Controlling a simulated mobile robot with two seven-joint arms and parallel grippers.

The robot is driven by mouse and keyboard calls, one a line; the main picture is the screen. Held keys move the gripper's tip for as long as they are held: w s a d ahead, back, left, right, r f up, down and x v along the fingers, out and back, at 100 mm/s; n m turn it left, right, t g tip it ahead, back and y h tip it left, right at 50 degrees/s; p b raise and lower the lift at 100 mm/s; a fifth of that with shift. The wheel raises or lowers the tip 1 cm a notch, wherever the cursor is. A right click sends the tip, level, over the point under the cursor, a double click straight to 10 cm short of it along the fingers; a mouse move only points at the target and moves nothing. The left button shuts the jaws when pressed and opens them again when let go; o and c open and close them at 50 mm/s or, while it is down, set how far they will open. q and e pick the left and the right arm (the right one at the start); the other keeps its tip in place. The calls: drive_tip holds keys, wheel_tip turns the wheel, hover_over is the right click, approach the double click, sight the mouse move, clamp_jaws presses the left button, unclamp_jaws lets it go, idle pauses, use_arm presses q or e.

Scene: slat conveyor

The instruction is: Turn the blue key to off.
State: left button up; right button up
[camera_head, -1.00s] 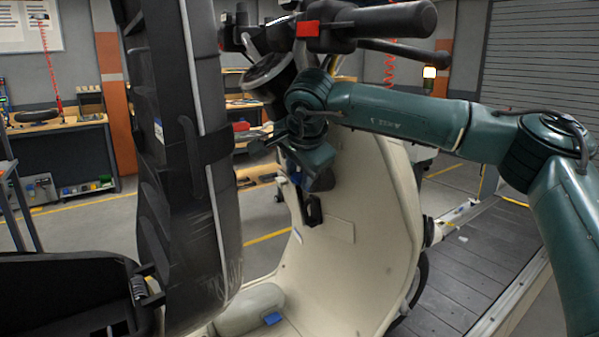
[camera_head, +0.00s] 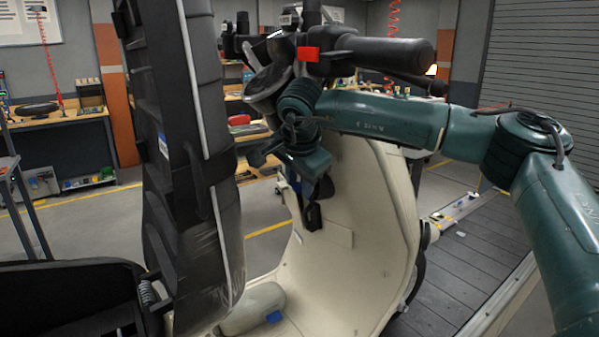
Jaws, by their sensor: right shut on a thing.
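My right gripper (camera_head: 300,185) is at the inner face of the scooter's cream front shield (camera_head: 365,215), below the handlebar (camera_head: 385,52). It is shut, and its fingertips are mostly hidden by my own wrist. A small patch of blue (camera_head: 294,183) shows beside the fingers, which fits the blue key between them. The key's shape and which way it points cannot be made out. A dark part (camera_head: 312,216) hangs just below the gripper on the shield. My left gripper is not in view.
A tall black padded part, like a raised seat (camera_head: 185,150), stands close on the left. The handlebar with a red switch (camera_head: 308,54) is just above my arm. A slatted conveyor (camera_head: 470,265) is at right.

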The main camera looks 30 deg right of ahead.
drive_tip(key=shift+w+g, duration=0.1)
drive_tip(key=shift+g, duration=0.2)
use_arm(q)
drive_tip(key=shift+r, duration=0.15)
